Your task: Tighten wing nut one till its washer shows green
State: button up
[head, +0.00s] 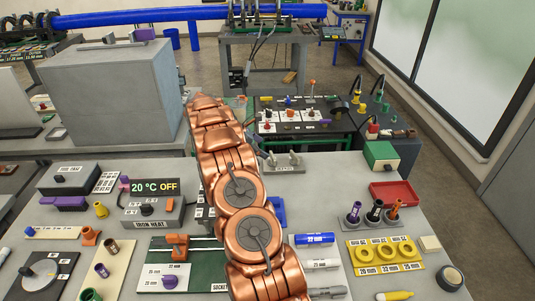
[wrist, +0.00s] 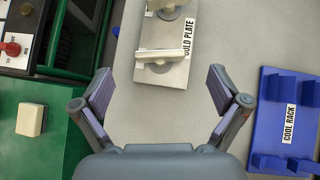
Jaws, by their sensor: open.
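My gripper (wrist: 163,84) is open and empty in the wrist view. A pale plate (wrist: 179,36) lies on the grey bench ahead of the fingers, its label partly readable as "ULD PLATE". Two wing-shaped pieces stand on it: a nearer one (wrist: 162,54) just beyond the fingertips and a farther one (wrist: 172,5) cut by the top edge. Round greyish discs show under them; I see no green there. I cannot read which is number one. In the head view the plate (head: 285,170) is just right of my arm, and my gripper is hidden or unclear behind the arm.
A blue cool rack (wrist: 288,122) stands right of my gripper. A green box (wrist: 30,155) with a cream button lies left, below a dark panel with a red knob (wrist: 12,48). Bare bench separates plate and rack. In the head view a red tray (head: 394,193) lies right.

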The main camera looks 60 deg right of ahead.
aim_at(272, 155)
jog(key=shift+x, duration=3.35)
jog(key=shift+w+a+f, duration=0.15)
jog(key=shift+f, duration=0.05)
jog(key=c, duration=1.2)
